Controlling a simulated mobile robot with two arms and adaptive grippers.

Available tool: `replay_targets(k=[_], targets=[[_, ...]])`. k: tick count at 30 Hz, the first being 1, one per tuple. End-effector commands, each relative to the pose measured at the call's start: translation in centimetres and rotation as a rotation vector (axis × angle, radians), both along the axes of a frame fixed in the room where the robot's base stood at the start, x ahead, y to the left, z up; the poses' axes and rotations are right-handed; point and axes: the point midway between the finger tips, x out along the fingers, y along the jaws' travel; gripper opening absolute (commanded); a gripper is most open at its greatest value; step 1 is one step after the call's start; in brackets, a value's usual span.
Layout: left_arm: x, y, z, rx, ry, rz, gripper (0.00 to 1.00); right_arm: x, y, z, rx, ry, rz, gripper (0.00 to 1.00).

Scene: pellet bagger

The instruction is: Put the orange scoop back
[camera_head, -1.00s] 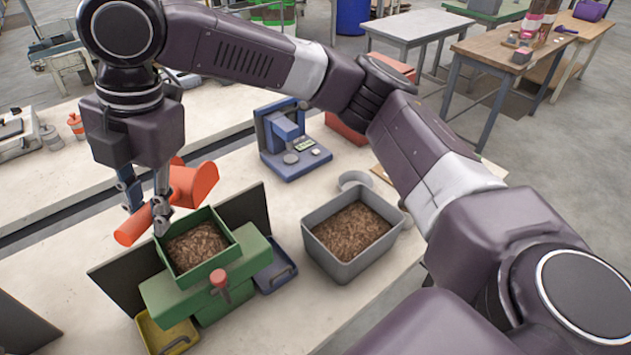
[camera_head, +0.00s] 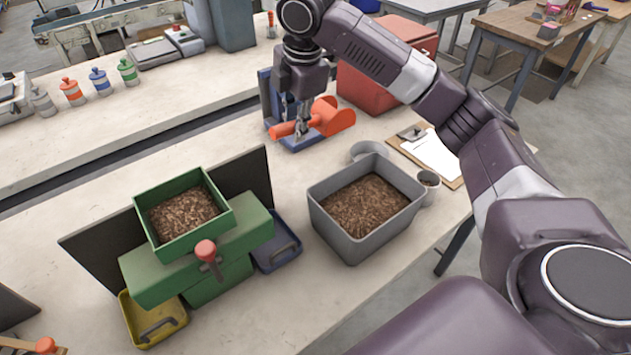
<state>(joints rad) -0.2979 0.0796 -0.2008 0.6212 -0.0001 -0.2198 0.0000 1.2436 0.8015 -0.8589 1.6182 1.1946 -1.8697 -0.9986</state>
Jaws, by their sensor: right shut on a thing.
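The orange scoop (camera_head: 333,117) is held in my right gripper (camera_head: 303,128), which is shut on its handle. The scoop is in front of the blue device (camera_head: 270,103) and hides part of it; I cannot tell how high above the table it is. A grey bin (camera_head: 352,249) with brown pellets stands below and to the right of the scoop. A green hopper (camera_head: 160,250) holding brown pellets sits on the green bagger at left. My left gripper is not in view.
A red box (camera_head: 362,92) stands behind the scoop. A clipboard (camera_head: 432,153) and a small cup (camera_head: 429,188) lie right of the bin. A yellow tray (camera_head: 134,325) and a dark blue tray (camera_head: 283,258) flank the bagger.

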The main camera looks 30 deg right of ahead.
Motion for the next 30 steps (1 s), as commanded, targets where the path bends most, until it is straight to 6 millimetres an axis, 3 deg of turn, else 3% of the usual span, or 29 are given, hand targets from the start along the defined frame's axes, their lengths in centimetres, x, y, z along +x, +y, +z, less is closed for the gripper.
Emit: replay_targets(k=[12,30], targets=[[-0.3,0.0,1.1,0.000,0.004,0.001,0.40,-0.2,0.0,-10.9,0.000,0.005,0.001,0.00],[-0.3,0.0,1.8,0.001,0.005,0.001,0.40,-0.1,0.1,-17.8,0.001,0.000,0.002,0.00]])
